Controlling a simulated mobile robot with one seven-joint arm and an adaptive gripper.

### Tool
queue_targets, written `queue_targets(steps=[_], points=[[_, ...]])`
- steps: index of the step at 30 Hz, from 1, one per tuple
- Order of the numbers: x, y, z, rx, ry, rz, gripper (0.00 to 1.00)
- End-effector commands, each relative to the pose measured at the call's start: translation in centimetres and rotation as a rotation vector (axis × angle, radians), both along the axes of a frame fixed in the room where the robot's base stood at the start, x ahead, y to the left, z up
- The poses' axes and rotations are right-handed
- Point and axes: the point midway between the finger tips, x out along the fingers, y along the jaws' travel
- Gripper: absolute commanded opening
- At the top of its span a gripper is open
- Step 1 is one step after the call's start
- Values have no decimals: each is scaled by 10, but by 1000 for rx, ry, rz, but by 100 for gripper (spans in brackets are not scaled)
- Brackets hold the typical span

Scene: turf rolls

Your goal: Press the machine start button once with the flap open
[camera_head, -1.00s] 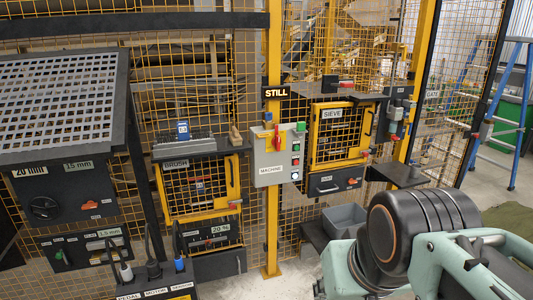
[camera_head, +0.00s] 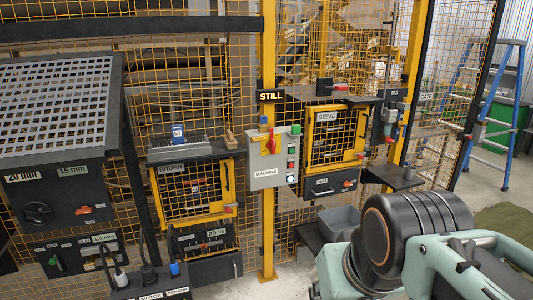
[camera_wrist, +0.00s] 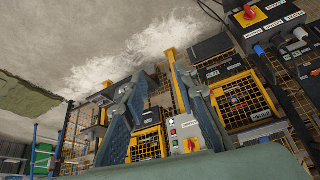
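The grey machine control box (camera_head: 262,173) is on the yellow post, with a red rotary handle (camera_head: 271,143) and a column of small buttons (camera_head: 292,164) at its right edge. It also shows in the wrist view (camera_wrist: 187,133), seen between my fingers. My gripper (camera_wrist: 160,78) has its two fingers apart, with nothing visible between them but the distant scene. It is well short of the box. The yellow-framed mesh doors of the sieve (camera_head: 333,140) and brush (camera_head: 190,190) units flank the box. I cannot tell which part is the flap or whether it is open.
A black shelf (camera_head: 395,178) juts out right of the sieve unit. A grey bin (camera_head: 340,220) stands below. A panel with switches (camera_head: 62,200) is at left. A blue ladder (camera_head: 492,110) stands at far right. My arm fills the lower right of the head view.

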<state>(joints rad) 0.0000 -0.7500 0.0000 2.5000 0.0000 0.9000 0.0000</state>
Motion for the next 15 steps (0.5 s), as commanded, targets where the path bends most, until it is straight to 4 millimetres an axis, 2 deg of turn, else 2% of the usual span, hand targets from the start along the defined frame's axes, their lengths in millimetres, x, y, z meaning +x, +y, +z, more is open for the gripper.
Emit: queue_targets(steps=[4,11,15], points=[[0,0,0,0,0,0,26],[0,0,0,0,0,0,1],[0,0,0,0,0,0,0]])
